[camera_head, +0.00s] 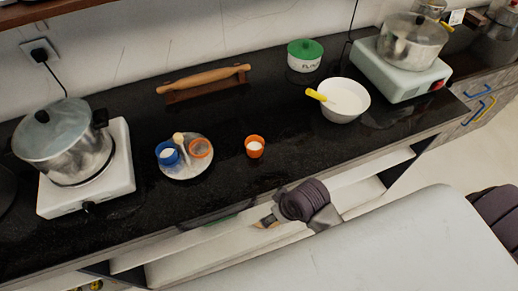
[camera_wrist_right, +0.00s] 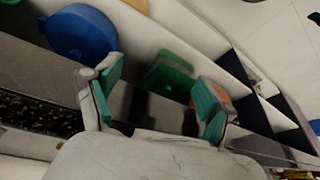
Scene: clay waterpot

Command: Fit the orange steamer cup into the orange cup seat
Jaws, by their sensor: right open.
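The orange steamer cup (camera_head: 255,147), white inside, stands upright on the black counter near its front edge. To its left is a round grey plate (camera_head: 187,173). On the plate, the orange cup seat (camera_head: 201,148) shows as an orange ring at the right side and looks empty. A blue cup (camera_head: 167,153) with white inside sits at the plate's left side. My right gripper (camera_head: 264,220) is in front of the counter edge, below and apart from the orange cup. In the right wrist view its green-padded fingers (camera_wrist_right: 157,92) are spread with nothing held. My left gripper is out of view.
Pots on burners stand left (camera_head: 55,140) and right (camera_head: 412,42). A white bowl (camera_head: 345,101), a green-lidded pot (camera_head: 305,56) and a rolling pin (camera_head: 205,79) stand behind. The right wrist view shows a blue round object (camera_wrist_right: 80,33) and a green object (camera_wrist_right: 170,75) below.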

